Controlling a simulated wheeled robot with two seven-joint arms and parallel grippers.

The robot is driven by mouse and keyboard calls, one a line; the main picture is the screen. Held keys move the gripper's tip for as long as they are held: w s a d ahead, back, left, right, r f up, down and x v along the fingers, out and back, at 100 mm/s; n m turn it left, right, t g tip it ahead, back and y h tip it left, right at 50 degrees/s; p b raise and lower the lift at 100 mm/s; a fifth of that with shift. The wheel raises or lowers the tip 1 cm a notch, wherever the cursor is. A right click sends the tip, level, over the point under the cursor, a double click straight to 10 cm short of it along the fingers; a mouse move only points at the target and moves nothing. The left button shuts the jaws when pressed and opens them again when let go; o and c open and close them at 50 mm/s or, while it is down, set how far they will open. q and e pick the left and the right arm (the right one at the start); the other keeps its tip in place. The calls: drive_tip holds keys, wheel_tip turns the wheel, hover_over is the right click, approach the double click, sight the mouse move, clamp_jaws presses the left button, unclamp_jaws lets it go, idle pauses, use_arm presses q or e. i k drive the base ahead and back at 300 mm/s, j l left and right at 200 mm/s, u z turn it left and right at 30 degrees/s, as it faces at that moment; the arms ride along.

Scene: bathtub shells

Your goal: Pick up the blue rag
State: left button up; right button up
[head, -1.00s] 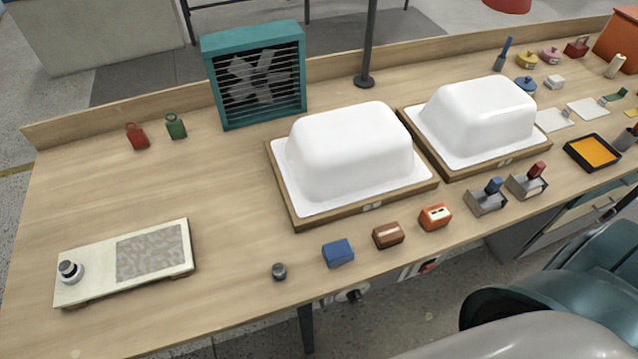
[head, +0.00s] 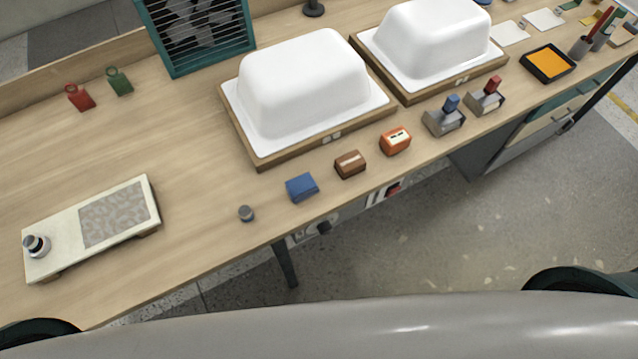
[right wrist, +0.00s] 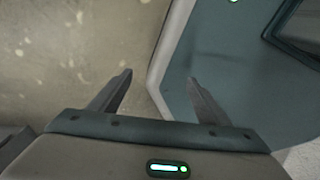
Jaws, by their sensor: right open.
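The blue rag (head: 302,187) looks like a small folded blue block. It lies near the front edge of the wooden workbench (head: 190,225), between a small grey knob and a brown block. Nothing touches it. My right gripper shows in the right wrist view (right wrist: 158,92); its two fingers are spread apart with nothing between them. It is over the floor and beside a teal-grey surface, and the rag is not in that view. Neither gripper shows in the head view. My left gripper is not in view.
Two white tub shells (head: 302,82) (head: 432,38) sit on wooden-edged boards behind the rag. A brown block (head: 350,164), an orange block (head: 395,141) and a grey knob (head: 246,213) stand along the front edge. A pale panel (head: 60,232) lies left. The bench's left middle is clear.

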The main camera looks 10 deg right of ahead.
sight(304, 186)
drive_tip(key=k+l+u, duration=0.1)
drive_tip(key=l+u, duration=0.35)
drive_tip(key=k+l+u, duration=0.2)
drive_tip(key=l+u, duration=0.2)
drive_tip(key=k+l+u, duration=0.2)
drive_tip(key=u, duration=0.25)
drive_tip(key=l, duration=0.1)
